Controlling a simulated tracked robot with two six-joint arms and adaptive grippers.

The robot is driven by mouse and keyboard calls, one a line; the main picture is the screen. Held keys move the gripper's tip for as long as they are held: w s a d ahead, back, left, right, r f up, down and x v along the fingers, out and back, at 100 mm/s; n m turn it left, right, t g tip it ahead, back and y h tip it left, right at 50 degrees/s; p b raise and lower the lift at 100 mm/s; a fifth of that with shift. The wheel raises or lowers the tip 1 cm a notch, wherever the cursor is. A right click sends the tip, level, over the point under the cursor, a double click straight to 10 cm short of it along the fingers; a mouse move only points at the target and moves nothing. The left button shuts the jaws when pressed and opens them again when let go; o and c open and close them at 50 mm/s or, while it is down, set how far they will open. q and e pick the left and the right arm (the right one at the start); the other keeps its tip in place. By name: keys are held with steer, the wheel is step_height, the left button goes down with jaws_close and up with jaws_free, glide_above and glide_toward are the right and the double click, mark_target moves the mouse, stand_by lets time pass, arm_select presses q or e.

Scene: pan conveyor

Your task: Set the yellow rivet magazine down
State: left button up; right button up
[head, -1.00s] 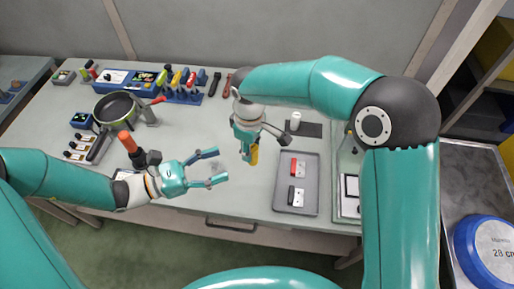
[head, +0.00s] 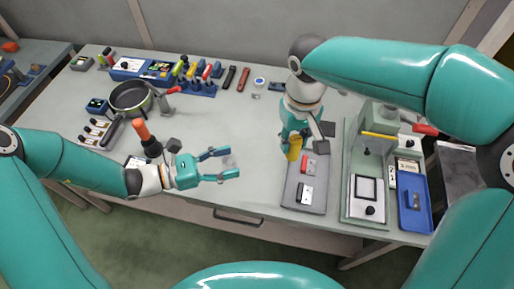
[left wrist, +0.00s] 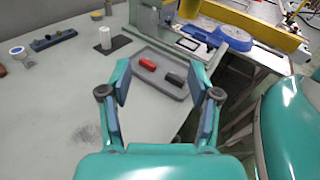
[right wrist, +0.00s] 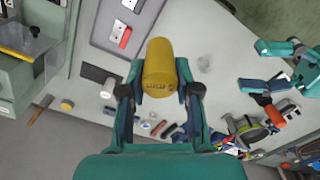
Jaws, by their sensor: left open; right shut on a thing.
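The yellow rivet magazine (head: 294,149) is a short yellow cylinder. My right gripper (head: 295,143) is shut on it, and the right wrist view shows it (right wrist: 158,66) between the two fingers. It is at the back left corner of the grey tray (head: 291,197) in the head view; I cannot tell whether it touches anything below. In the tray lie a red magazine (head: 309,164) and a dark one (head: 306,194), each with a white face. My left gripper (head: 231,162) is open and empty, left of the tray over the table's front part.
A green press (head: 366,150) stands right of the tray, with a blue tray (head: 414,203) beyond it. A pan (head: 130,97) and a tool rack (head: 198,85) are at the left and back. The middle of the table (head: 225,125) is clear.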

steer(key=shift+w+a, duration=0.1)
arm_select(q)
steer(key=s+d+r+y, duration=0.3)
steer(key=d+r, duration=0.2)
steer(key=r, duration=0.2)
steer(key=x, duration=1.2)
steer(key=shift+w+f, duration=0.15)
